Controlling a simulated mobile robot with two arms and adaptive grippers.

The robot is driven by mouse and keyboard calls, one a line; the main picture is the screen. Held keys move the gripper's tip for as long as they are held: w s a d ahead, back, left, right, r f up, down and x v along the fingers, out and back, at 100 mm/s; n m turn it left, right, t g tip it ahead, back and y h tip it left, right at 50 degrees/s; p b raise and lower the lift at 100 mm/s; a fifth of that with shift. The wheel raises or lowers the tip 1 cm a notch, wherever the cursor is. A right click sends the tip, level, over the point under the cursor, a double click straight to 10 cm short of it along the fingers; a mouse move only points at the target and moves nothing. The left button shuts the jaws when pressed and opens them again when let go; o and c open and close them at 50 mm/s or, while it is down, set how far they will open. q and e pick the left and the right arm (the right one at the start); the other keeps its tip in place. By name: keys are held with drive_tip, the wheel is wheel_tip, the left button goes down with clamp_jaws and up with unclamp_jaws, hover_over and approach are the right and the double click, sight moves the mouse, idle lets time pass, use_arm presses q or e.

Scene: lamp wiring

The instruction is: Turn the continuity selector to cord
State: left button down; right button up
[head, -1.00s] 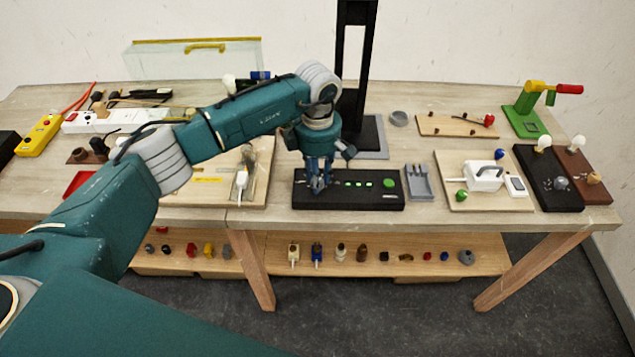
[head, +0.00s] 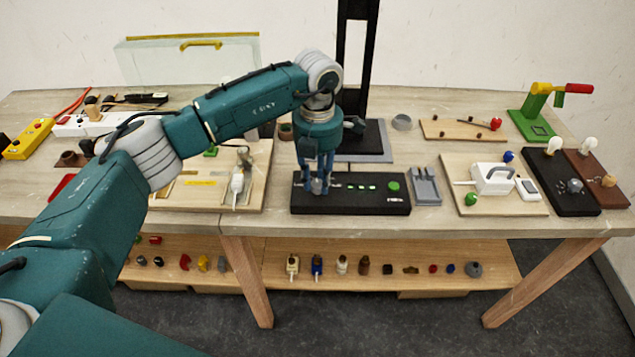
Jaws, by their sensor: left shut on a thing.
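The black test panel (head: 350,204) lies flat near the front edge of the bench, with a row of small lit green marks and a green round button (head: 393,186). The continuity selector appears to be the grey knob (head: 317,187) at the panel's left part. My left gripper (head: 318,186) points straight down over it, shut with one finger on each side of the knob. The fingers partly cover the knob, so I cannot read which way it points or its labels. My right gripper is not in view.
A grey tray (head: 426,187) sits just right of the panel. A wooden board with a white box (head: 493,179) lies further right. Left of the panel is another wooden board (head: 205,195). A dark post (head: 355,90) rises behind the gripper.

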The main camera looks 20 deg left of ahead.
sight(317, 183)
use_arm(q)
drive_tip(key=shift+n+b, duration=0.4)
drive_tip(key=shift+n, duration=0.6)
drive_tip(key=c, duration=1.4)
unclamp_jaws()
wheel_tip(317, 183, up, 12)
